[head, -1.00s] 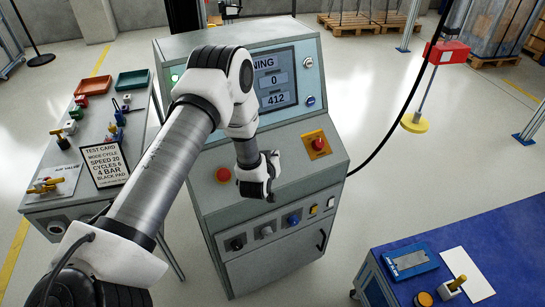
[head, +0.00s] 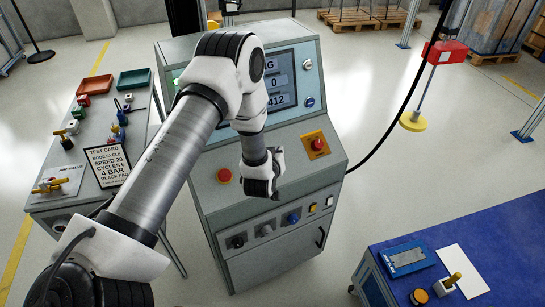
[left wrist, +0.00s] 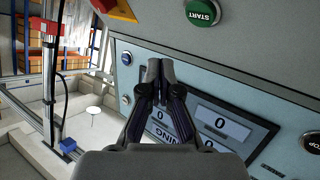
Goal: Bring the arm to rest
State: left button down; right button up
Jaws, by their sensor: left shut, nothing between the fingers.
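My left arm reaches in from the left over the grey control console (head: 275,245). My left gripper (head: 262,186) hangs in front of the console's sloped panel, between two red buttons, and holds nothing. In the left wrist view its two fingers (left wrist: 160,68) are closed together, in front of the console's face. I cannot tell its exact gap to the panel. The console's screen (head: 283,80) is partly hidden by my arm; it also shows in the left wrist view (left wrist: 225,125). My right gripper is not in view.
One red button (head: 224,175) is left of the gripper, another (head: 317,144) right of it. A green START button (left wrist: 202,12) shows in the wrist view. A side table (head: 60,195) holds a test card (head: 107,163) and trays. A blue-topped bench (head: 480,240) stands right; floor between is clear.

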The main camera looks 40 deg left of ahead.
pick_arm(q)
jog(key=shift+f, duration=0.1)
dwell(0.6)
jog(key=s+d+f+m+g+h+b, duration=0.35)
jog(key=s+d+f, duration=0.35)
jog(key=s+f, duration=0.6)
jog(key=s+d+f+m+g, duration=0.1)
jog(key=s+d+f+g, duration=0.1)
jog(key=s, duration=0.9)
jog(key=s+d+f+m+g+h, duration=0.1)
jog(key=s+d+f+m+g, duration=0.1)
jog(key=s+d+g, duration=0.2)
jog(key=s+g, duration=0.3)
jog(key=s, duration=0.5)
jog(key=shift+f, duration=0.3)
jog(key=shift+d, duration=0.1)
